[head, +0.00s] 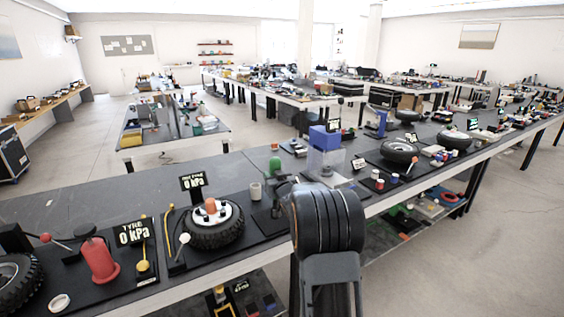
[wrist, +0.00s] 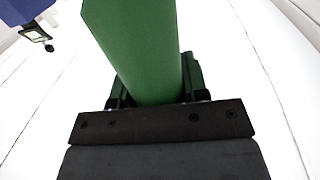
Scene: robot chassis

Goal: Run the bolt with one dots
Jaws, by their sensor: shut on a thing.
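In the wrist view a green, smooth-sided piece (wrist: 140,50) stands between the fingers of my gripper (wrist: 155,95), which is shut on it. The piece runs up out of the top of the picture, so its whole shape is hidden. In the head view a small green piece (head: 275,166) shows above the bench, just beyond my arm; it looks like the same one. My arm hides most of the gripper there. I cannot make out any bolt or dot marks in either view.
A beige cup (head: 255,191) is nearby.

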